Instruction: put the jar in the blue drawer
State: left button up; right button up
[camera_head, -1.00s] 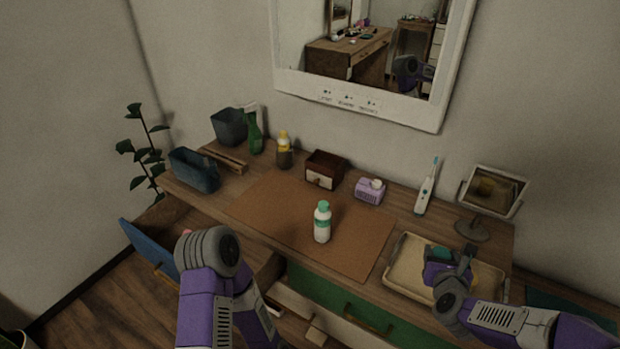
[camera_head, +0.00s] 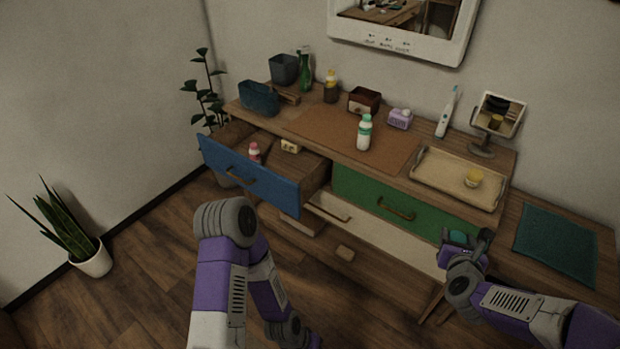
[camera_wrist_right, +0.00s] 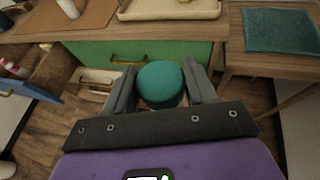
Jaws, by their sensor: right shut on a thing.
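My right gripper (camera_head: 466,240) is shut on the jar (camera_head: 458,238), of which mainly the round teal lid shows. In the right wrist view the jar (camera_wrist_right: 160,83) sits between the two fingers of the right gripper (camera_wrist_right: 162,88). The gripper holds it in front of the dresser's right end, clear of the top. The blue drawer (camera_head: 250,178) is pulled open at the dresser's left. Inside are a pink-capped bottle (camera_head: 254,152) and a small cream block (camera_head: 291,146). My left arm's links show at bottom centre, but its gripper is out of sight.
A white bottle with a green cap (camera_head: 364,133) stands on the brown mat (camera_head: 320,130). The green drawer (camera_head: 400,205) is below. A cream drawer (camera_head: 370,230) sticks out under it.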

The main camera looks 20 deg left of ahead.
aim_at(292, 176)
jog(key=u, duration=0.65)
jog(key=i, duration=0.35)
jog(key=u, duration=0.7)
jog(key=i, duration=1.1)
jog(key=z, duration=0.15)
